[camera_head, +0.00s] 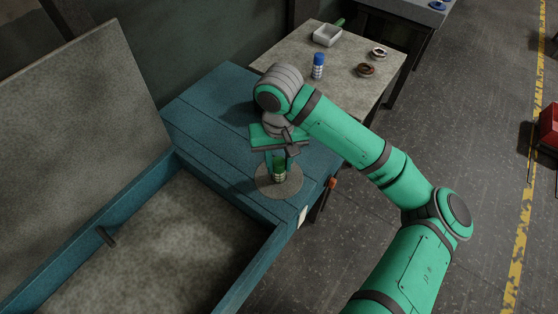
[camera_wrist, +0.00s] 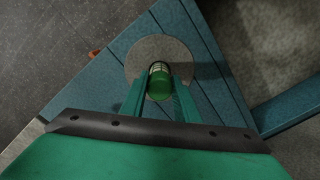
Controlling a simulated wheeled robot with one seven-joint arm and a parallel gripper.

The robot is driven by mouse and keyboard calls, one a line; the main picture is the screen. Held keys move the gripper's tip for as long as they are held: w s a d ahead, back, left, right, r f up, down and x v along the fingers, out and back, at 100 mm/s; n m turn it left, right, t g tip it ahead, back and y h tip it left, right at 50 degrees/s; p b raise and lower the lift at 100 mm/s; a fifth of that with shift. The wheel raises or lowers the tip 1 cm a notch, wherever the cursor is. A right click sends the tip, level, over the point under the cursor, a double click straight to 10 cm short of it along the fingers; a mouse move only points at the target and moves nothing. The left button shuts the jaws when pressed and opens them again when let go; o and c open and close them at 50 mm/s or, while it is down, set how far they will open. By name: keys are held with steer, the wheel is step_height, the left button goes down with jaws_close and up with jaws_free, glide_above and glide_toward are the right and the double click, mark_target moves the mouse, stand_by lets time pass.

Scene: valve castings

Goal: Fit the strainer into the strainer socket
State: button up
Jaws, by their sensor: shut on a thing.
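The strainer (camera_head: 279,176), a small upright cylinder with a green top and a pale banded lower part, is between the fingers of my gripper (camera_head: 279,160). In the wrist view the green top of the strainer (camera_wrist: 158,88) shows between the two fingertips (camera_wrist: 160,78). Below it is a round grey-brown disc (camera_head: 294,186) on the blue bench top, also in the wrist view (camera_wrist: 137,62); it seems to be the strainer socket's place. The strainer hides the disc's middle, so I cannot tell whether its lower end is in an opening, touching or above it.
An open blue chest (camera_head: 246,283) with a raised lid (camera_head: 85,140) lies left of the disc.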

steer(key=shift+f, duration=1.65)
steer(key=o, duration=1.3)
steer(key=shift+c, duration=0.2)
step_height(320, 180, up, 11)
steer(key=shift+f, duration=0.1)
